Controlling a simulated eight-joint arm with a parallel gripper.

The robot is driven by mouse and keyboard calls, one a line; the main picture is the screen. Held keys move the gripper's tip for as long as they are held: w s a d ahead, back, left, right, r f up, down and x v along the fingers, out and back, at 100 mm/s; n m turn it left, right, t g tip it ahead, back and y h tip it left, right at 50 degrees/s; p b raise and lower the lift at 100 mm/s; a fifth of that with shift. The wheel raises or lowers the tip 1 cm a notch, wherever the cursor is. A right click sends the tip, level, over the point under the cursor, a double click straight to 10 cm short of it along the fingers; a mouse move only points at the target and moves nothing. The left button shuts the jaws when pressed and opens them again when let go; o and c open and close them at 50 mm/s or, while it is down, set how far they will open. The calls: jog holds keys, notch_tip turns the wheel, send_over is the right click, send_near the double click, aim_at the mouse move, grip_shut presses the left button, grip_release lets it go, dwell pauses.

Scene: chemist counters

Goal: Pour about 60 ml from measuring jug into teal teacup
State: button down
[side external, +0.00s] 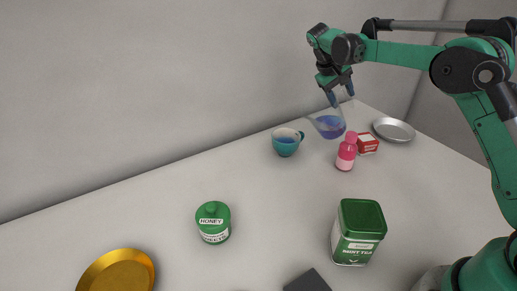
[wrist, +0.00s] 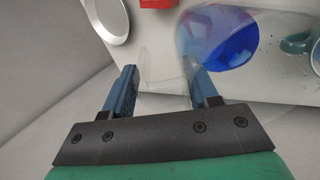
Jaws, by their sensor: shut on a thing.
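The measuring jug (side external: 328,124) is clear glass with blue liquid low inside. It hangs tilted from my gripper (side external: 341,97), its mouth side leaning left toward the teacup. The teal teacup (side external: 285,145) stands upright on the counter just left of the jug, its handle on the right; its inside looks blue. In the wrist view, the fingers of my gripper (wrist: 160,72) are shut on a clear part of the jug, and the blue liquid (wrist: 232,45) shows through the glass. The teacup (wrist: 297,43) shows partly at the right edge there. No falling stream is visible.
A pink bottle (side external: 346,155), a red box (side external: 367,143) and a silver dish (side external: 394,129) stand right of the jug. The counter's middle is clear.

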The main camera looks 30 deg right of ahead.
jog(key=d+y, duration=0.1)
jog(key=d+f, duration=0.1)
jog(key=d+y, duration=0.1)
jog(key=shift+s+d+f+y, duration=0.2)
jog(key=shift+s+f+y, duration=0.1)
jog(key=shift+s+f, duration=0.1)
jog(key=shift+s+d+r+t+y, duration=0.1)
jog(key=shift+d+t+y, duration=0.25)
jog(key=shift+d+y, duration=0.55)
jog(key=shift+s+d+r+t+y, duration=0.1)
jog(key=shift+d+t+y, duration=0.35)
jog(key=shift+y, duration=0.65)
jog(key=shift+d, duration=0.1)
